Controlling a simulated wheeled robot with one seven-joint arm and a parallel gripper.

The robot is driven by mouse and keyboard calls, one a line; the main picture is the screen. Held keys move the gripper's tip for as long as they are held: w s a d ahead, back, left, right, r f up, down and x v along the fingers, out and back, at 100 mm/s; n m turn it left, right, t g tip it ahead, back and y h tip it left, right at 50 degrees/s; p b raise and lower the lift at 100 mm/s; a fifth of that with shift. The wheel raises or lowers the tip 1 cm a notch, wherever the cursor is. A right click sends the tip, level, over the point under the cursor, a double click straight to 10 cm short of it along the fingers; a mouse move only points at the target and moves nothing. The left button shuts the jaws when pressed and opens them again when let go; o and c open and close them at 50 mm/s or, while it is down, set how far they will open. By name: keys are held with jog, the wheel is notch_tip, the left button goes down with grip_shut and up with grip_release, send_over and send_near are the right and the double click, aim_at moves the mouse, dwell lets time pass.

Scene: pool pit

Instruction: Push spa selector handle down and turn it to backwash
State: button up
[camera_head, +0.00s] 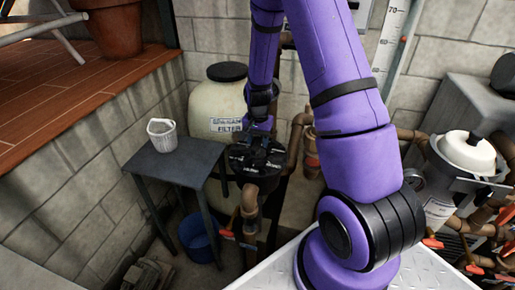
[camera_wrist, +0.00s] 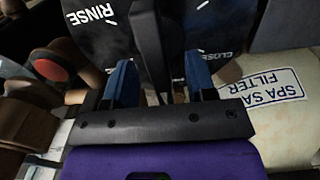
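The spa selector valve (camera_head: 255,160) has a round black top with small white labels and sits in front of the cream spa sand filter tank. In the wrist view its dark plate (camera_wrist: 95,35) reads RINSE at the left and CLOSE, partly cut off, at the right. The black selector handle (camera_wrist: 151,40) runs between the two blue fingers of my gripper (camera_wrist: 157,62). The fingers stand apart, with gaps visible beside the handle, so the gripper looks open around it. In the head view my gripper (camera_head: 262,126) is over the valve and hides part of it. The backwash label cannot be read.
The filter tank (camera_head: 205,105) stands behind the valve. Brown pipes (camera_head: 297,140) rise just right of the valve.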

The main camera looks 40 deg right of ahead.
jog(key=shift+r, duration=3.55)
